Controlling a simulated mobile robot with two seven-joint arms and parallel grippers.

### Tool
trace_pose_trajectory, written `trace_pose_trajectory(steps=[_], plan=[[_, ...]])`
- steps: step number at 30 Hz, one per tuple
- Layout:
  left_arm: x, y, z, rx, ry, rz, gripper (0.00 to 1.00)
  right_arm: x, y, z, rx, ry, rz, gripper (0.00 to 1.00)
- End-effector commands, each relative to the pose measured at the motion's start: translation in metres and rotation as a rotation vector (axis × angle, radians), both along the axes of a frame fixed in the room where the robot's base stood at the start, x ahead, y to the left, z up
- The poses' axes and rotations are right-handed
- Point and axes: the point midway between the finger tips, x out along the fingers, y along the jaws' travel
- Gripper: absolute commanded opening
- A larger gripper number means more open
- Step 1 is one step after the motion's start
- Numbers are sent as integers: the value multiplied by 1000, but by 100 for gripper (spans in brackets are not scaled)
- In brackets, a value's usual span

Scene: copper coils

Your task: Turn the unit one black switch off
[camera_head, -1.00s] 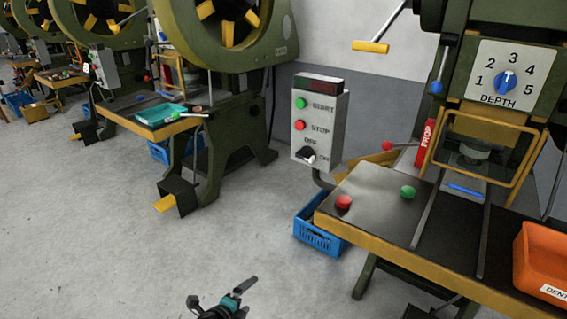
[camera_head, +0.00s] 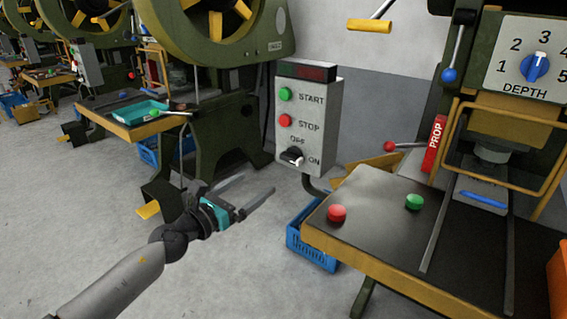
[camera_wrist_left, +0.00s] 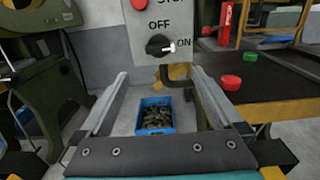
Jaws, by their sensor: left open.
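The black switch (camera_head: 292,157) is a rotary knob low on a grey control box (camera_head: 318,115), under a green START button and a red STOP button. Its white mark points toward ON in the left wrist view, where the knob (camera_wrist_left: 159,45) shows above and beyond the fingers. My left gripper (camera_head: 257,190) is open and empty, below and left of the box, apart from the switch. In the left wrist view, the left gripper (camera_wrist_left: 160,80) has its two fingers spread wide. My right gripper is not in view.
A press table (camera_head: 375,215) with a red button (camera_head: 337,214) and a green button (camera_head: 414,202) stands to the right. A blue crate (camera_head: 312,245) of dark pieces sits on the floor below the box. Another press (camera_head: 215,100) stands behind left.

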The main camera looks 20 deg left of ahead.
Motion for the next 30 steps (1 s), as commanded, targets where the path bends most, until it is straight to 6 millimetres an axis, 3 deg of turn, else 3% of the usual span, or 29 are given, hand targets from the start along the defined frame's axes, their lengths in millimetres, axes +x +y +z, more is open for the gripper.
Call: trace_pose_trajectory(steps=[13,24,30], plan=[[58,-21,0,-4,-1,1,100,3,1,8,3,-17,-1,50],[105,-38,-1,-4,0,2,100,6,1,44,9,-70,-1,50],[118,-43,-2,-4,1,1,100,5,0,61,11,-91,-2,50]])
